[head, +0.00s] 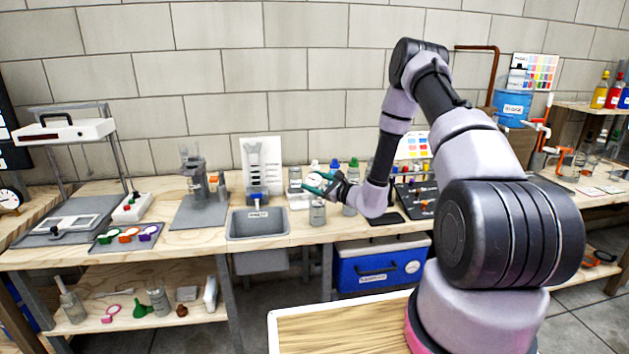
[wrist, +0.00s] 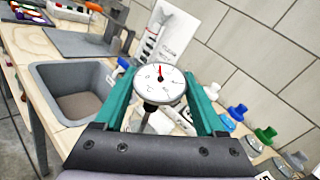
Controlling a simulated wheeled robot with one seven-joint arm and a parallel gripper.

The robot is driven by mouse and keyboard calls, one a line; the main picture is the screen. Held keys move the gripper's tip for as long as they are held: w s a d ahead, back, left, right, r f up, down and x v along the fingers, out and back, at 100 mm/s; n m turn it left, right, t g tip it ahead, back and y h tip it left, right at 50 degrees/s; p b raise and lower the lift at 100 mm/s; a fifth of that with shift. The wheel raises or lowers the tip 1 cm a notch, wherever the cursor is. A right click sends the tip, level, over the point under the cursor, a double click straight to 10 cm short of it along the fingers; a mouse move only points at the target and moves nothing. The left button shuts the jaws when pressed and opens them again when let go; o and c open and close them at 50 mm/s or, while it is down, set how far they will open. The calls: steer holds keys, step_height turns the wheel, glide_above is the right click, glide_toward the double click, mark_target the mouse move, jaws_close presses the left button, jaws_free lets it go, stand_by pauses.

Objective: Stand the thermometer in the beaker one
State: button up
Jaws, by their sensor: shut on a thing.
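The thermometer has a round white dial (wrist: 160,82) with a red needle, seen face-on in the wrist view between the two teal fingers. My gripper (wrist: 157,92) is shut on it just below the dial. In the head view my gripper (head: 318,183) is over the front part of the bench, just above a small clear glass vessel (head: 317,213), which may be beaker one; no label is readable. I cannot tell whether the stem tip is inside the glass.
A grey sink (head: 258,224) is set in the bench left of my gripper. Bottles with blue and green caps (head: 353,163) stand behind and to the right. A white sheet (head: 261,160) stands at the wall. A blue cooler (head: 380,264) is under the bench.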

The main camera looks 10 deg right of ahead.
steer(key=o, duration=1.3)
steer(key=v, duration=1)
steer(key=s+a+r+n+g+y, duration=0.2)
steer(key=s+a+r+n+g, duration=0.4)
steer(key=r, duration=0.4)
steer(key=s+a+r+n+g+y, duration=0.2)
steer(key=s+a+r+n+g, duration=0.35)
steer(key=r, duration=0.55)
steer(key=s+d+r+n+t+h, duration=0.1)
steer(key=s+d+r+n+h, duration=0.2)
steer(key=s, duration=0.3)
steer(key=s+d+r+n+t+h, duration=0.2)
steer(key=s+d+r+h, duration=0.3)
steer(key=s+r, duration=0.1)
steer(key=s+d+r+n+t+h, duration=0.1)
steer(key=s+d+r+n+h, duration=0.2)
steer(key=s, duration=0.4)
steer(key=shift+s+d+r+n+h, duration=0.15)
steer(key=shift+d+r+n+h, duration=0.05)
steer(key=shift+d+r+h, duration=0.2)
steer(key=shift+s+d+r+n+h, duration=0.15)
steer(key=shift+d+r+h, duration=0.15)
steer(key=shift+d+r, duration=0.25)
